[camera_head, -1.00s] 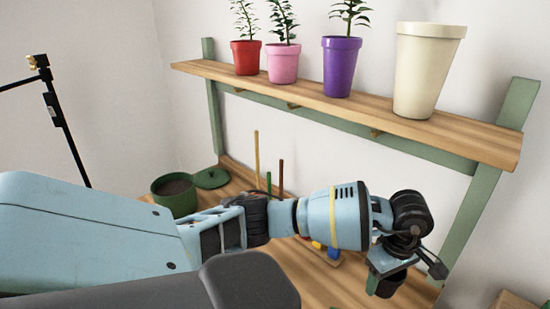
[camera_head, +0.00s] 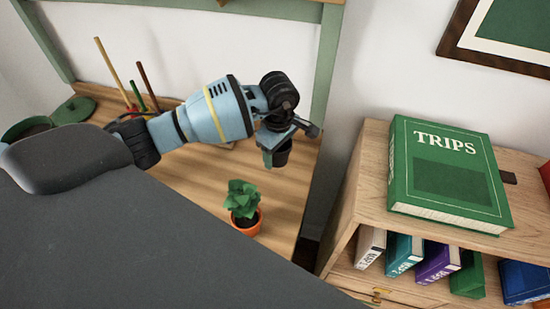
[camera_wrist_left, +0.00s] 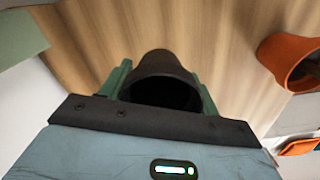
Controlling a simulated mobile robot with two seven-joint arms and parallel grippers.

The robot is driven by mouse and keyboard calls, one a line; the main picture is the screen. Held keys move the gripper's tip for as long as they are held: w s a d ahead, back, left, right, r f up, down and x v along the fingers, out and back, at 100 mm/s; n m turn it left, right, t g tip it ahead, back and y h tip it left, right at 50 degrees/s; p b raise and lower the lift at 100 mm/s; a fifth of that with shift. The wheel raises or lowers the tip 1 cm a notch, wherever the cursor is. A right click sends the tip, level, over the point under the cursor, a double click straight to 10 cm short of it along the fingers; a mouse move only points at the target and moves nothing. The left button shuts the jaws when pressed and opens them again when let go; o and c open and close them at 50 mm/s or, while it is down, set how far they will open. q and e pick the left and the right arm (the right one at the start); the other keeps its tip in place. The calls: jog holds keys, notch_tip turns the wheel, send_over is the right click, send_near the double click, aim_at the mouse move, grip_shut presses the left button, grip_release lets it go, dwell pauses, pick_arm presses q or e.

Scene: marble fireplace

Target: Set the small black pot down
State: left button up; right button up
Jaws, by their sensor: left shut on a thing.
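The small black pot (camera_head: 283,154) is held in my left gripper (camera_head: 271,158) near the right end of the wooden bench. In the left wrist view the pot (camera_wrist_left: 163,75) sits between the two green fingers of the gripper (camera_wrist_left: 160,88), its dark opening toward the camera. The gripper is shut on the pot. The wooden bench surface (camera_head: 205,180) lies below it. I cannot tell whether the pot's base touches the wood. My right gripper is not in view.
An orange pot with a leafy plant (camera_head: 245,218) stands on the bench in front of the gripper. A green pot (camera_head: 27,128) and several upright sticks (camera_head: 123,87) are at the left. A bookshelf with a green TRIPS book (camera_head: 447,172) stands to the right.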

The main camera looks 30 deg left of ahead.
aim_at(278, 163)
pick_arm(q)
jog(key=shift+f, duration=2.2)
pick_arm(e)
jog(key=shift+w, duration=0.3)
pick_arm(q)
jog(key=shift+f, duration=0.1)
jog(key=o, duration=0.5)
jog(key=shift+f, duration=0.1)
jog(key=o, duration=0.5)
jog(key=shift+c, duration=0.2)
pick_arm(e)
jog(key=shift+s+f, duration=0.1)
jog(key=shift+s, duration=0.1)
pick_arm(q)
jog(key=shift+r, duration=0.55)
notch_tip(278, 163, up, 11)
jog(key=shift+r, duration=0.15)
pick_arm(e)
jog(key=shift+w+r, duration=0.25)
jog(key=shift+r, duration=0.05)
